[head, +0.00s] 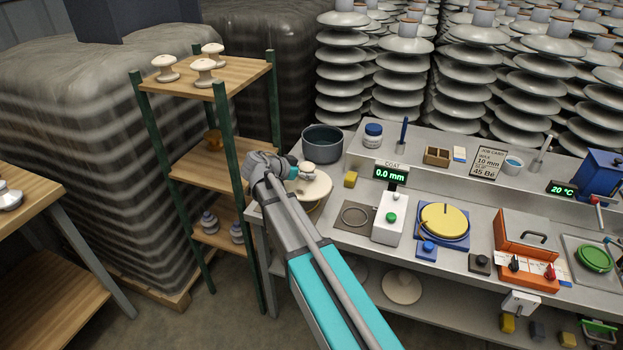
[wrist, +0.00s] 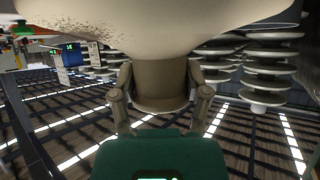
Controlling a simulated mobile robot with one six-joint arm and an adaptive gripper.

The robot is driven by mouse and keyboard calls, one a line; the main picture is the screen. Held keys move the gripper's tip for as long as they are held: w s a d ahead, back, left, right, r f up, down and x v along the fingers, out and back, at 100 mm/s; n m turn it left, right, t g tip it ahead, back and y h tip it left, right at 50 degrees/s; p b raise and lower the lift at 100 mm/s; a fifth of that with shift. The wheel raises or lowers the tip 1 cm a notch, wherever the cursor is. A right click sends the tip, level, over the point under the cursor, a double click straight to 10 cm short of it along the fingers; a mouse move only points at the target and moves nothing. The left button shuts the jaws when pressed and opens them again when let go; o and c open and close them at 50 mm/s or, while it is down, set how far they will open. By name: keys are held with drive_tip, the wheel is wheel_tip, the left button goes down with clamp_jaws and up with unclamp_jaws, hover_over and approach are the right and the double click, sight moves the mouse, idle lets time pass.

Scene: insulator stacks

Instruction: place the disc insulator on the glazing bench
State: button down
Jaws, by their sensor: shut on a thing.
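The disc insulator (head: 316,188) is a cream, wide-skirted disc with a small knob on top. My gripper (head: 297,170) is shut on it, over the left end of the grey glazing bench (head: 460,195). In the wrist view, the fingers (wrist: 160,98) close around the insulator's neck (wrist: 162,72), and its broad skirt (wrist: 160,22) fills the top. The skirt looks roughly level in the head view. A yellow-rimmed thing shows just below it, mostly hidden. I cannot tell the gap between disc and bench.
A wooden shelf rack (head: 215,165) with several insulators is left. Tall insulator stacks (head: 467,75) stand behind. A square plate with a ring (head: 355,216) lies near the front.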

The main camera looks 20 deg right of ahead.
drive_tip(key=w+f+b, duration=0.1)
drive_tip(key=w+a+f+b, duration=0.1)
drive_tip(key=shift+w+a+f, duration=0.1)
drive_tip(key=shift+w+f, duration=0.1)
drive_tip(key=shift+w, duration=0.2)
drive_tip(key=shift+w+a+f+b, duration=0.3)
drive_tip(key=shift+w+f+b, duration=0.4)
drive_tip(key=shift+f+b, duration=0.15)
drive_tip(key=shift+w+a+f+b, duration=0.3)
drive_tip(key=shift+w+f+b, duration=0.35)
drive_tip(key=shift+f+b, duration=0.2)
drive_tip(key=shift+w+a+f+b, duration=0.15)
drive_tip(key=shift+w+f+b, duration=0.15)
drive_tip(key=shift+f+b, duration=1.65)
drive_tip(key=shift+b, duration=0.05)
drive_tip(key=shift+f, duration=0.1)
drive_tip(key=shift+c, duration=0.4)
unclamp_jaws()
